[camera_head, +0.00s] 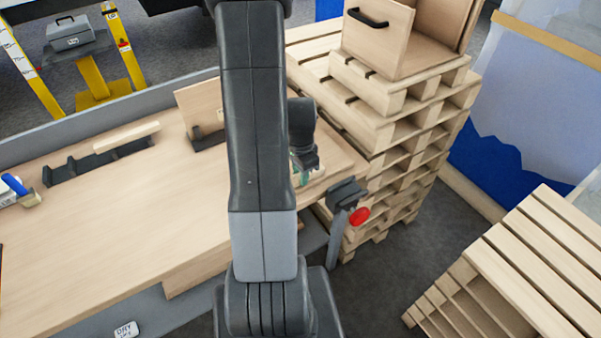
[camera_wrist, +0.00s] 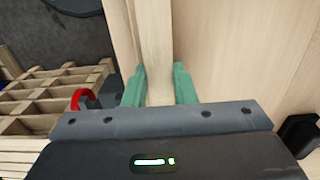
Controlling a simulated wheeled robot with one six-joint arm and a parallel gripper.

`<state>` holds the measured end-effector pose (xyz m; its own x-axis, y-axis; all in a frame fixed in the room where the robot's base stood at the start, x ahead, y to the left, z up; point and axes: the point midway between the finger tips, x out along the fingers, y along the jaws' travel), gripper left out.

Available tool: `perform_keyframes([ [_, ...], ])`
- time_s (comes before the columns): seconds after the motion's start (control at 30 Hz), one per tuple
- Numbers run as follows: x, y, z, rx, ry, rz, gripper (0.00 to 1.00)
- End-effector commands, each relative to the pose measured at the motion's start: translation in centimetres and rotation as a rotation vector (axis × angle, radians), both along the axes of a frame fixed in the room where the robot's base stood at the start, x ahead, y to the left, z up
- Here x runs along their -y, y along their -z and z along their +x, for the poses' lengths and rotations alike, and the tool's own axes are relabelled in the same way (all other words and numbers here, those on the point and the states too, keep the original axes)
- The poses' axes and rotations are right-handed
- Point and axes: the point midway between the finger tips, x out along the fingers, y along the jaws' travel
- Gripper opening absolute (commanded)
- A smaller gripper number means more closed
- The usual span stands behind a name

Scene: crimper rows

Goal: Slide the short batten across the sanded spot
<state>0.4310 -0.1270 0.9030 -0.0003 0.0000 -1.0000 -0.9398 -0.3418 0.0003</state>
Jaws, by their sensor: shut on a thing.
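My gripper (camera_wrist: 159,88) has its two green fingers on either side of a pale wooden batten (camera_wrist: 156,45), shut on it. In the wrist view the batten runs away from me, flat against a pale wood surface. In the head view my gripper is at the right end of the workbench (camera_head: 110,225), low over the top and partly hidden behind my arm. Most of the held batten is hidden there. I cannot make out the sanded spot in either view.
A clamp with a red handle (camera_head: 358,216) grips the bench's right edge, close to my gripper. Another pale strip (camera_head: 126,137) lies on a dark slotted rack (camera_head: 90,167). A wooden panel (camera_head: 196,104) stands upright behind. Stacked pallets (camera_head: 400,150) stand just beyond the bench. The bench's middle is clear.

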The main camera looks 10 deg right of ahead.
Motion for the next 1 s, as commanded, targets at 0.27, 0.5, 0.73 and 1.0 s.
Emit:
perform_keyframes([
  [0.27,-0.4,0.0,1.2,0.001,-0.001,-0.001,0.02],
  [0.5,-0.8,0.0,2.3,0.001,-0.001,0.000,0.02],
  [0.73,-1.2,0.0,3.4,0.001,-0.001,0.000,0.02],
  [1.0,-1.7,0.0,4.6,0.001,-0.001,0.000,0.02],
])
